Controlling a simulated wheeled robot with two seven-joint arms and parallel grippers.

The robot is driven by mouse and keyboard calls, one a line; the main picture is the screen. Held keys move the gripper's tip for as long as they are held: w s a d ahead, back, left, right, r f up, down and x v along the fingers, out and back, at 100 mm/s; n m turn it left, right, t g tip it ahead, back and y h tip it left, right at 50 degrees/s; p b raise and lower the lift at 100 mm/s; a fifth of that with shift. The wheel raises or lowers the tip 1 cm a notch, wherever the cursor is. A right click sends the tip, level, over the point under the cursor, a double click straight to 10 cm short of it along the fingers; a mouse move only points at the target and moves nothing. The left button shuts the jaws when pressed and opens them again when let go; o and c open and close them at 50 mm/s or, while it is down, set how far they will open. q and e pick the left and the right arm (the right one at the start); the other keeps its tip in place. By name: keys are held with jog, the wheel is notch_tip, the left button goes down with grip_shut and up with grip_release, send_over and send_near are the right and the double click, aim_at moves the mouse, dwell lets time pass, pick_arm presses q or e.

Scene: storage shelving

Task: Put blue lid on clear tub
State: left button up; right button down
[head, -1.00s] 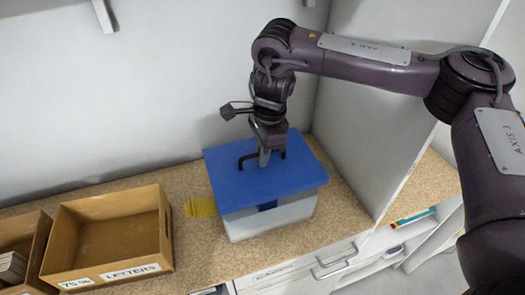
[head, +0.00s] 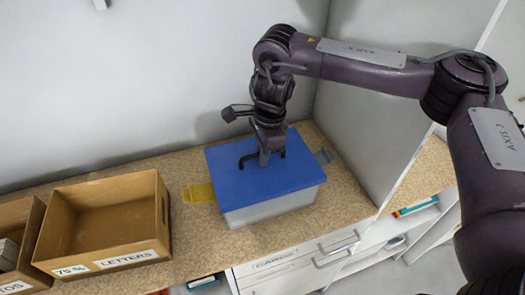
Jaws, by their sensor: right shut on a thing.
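The blue lid (head: 240,182) lies level over the clear tub (head: 268,208) on the shelf board. I see no gap between the lid's front edge and the tub's pale walls, but the lid hides the tub's rim. My right gripper (head: 264,158) points down and is shut on the lid's black handle (head: 247,159) near the lid's middle. My left gripper is out of view.
A cardboard LETTERS box (head: 105,261) stands left. A side panel (head: 385,120) rises at right. Drawers (head: 290,268) are below.

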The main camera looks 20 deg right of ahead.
jog(key=shift+f, duration=0.25)
jog(key=c, duration=1.4)
grip_release()
jog(key=shift+c, duration=0.2)
jog(key=shift+r, duration=0.1)
jog(key=r, duration=0.5)
jog(key=d+r, duration=0.1)
jog(key=r, duration=0.1)
jog(key=shift+r, duration=0.3)
